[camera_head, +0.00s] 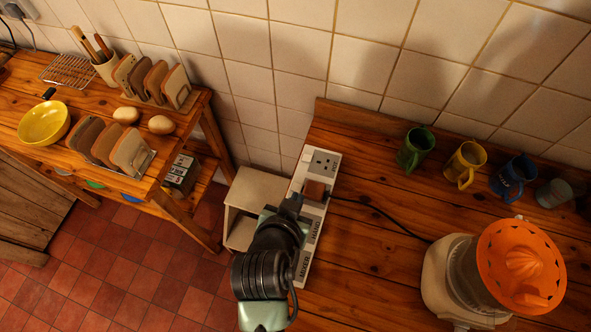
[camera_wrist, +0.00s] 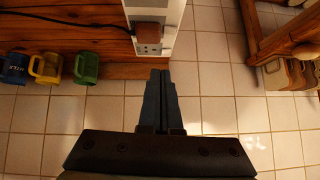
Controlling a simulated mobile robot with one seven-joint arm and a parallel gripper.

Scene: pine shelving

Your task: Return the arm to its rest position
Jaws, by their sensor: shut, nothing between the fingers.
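My gripper (camera_wrist: 160,75) is shut and empty in the wrist view, its two dark fingers together against a backdrop of white wall tiles. In the head view my arm reaches up from the bottom centre and my gripper (camera_head: 291,200) lies over the white power strip (camera_head: 306,262). The strip runs along the left part of the wooden counter. A brown plug (camera_head: 316,190) sits in it, just beyond the fingertips in the head view. The strip also shows above the fingers in the wrist view (camera_wrist: 154,62). Whether the fingers touch the strip I cannot tell.
An orange juicer (camera_head: 520,265) stands on the counter (camera_head: 365,235) at right. Green (camera_head: 415,149), yellow (camera_head: 465,165) and blue (camera_head: 513,177) mugs line the back. A black cord (camera_head: 385,215) crosses the counter. A wooden table (camera_head: 185,135) with toast racks stands left, over red floor tiles.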

